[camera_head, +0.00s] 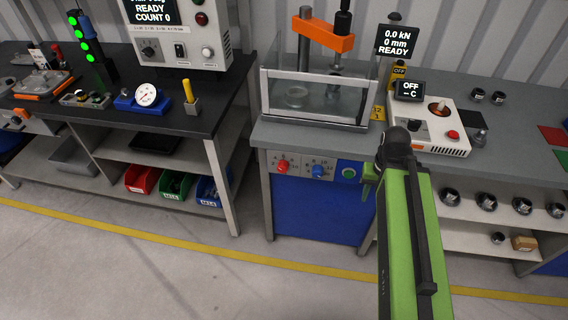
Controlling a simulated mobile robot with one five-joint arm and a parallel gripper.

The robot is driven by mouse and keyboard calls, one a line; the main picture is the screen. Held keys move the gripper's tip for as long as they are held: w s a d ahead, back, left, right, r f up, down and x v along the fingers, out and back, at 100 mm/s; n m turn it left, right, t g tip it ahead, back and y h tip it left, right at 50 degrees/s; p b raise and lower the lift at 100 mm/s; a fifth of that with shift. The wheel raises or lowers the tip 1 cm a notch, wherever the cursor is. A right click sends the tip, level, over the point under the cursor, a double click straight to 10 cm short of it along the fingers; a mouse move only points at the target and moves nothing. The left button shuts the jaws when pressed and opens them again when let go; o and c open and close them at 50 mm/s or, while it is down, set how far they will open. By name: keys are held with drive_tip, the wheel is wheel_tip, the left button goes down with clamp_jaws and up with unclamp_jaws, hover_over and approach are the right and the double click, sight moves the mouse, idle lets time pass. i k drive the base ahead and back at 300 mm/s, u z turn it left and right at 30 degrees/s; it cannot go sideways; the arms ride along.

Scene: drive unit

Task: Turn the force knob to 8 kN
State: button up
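The press panel (300,182) is on the front of the middle bench, below the press. A red knob (282,167) is on its left and a blue knob (318,171) is right of it, each with a small printed scale. The labels are too small to tell which knob is for force, and neither pointer reads clearly. The press display (394,41) reads 0.0 kN, 0 mm, READY. My gripper (369,181) is right of the panel, apart from both knobs. It is mostly hidden by my arm, so its opening does not show.
A green button (349,173) sits right of the knobs, close to my gripper. The clear-walled press (315,95) stands above the panel. A heater unit (438,128) is on the bench top to the right. Open floor (230,285) lies in front.

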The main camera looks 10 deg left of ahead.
sight(283, 165)
drive_tip(key=u, duration=0.3)
drive_tip(key=k, duration=0.1)
drive_tip(key=u, duration=3.1)
drive_tip(key=k, duration=1.35)
drive_tip(key=z, duration=0.05)
drive_tip(key=i, duration=0.75)
drive_tip(key=u, duration=0.1)
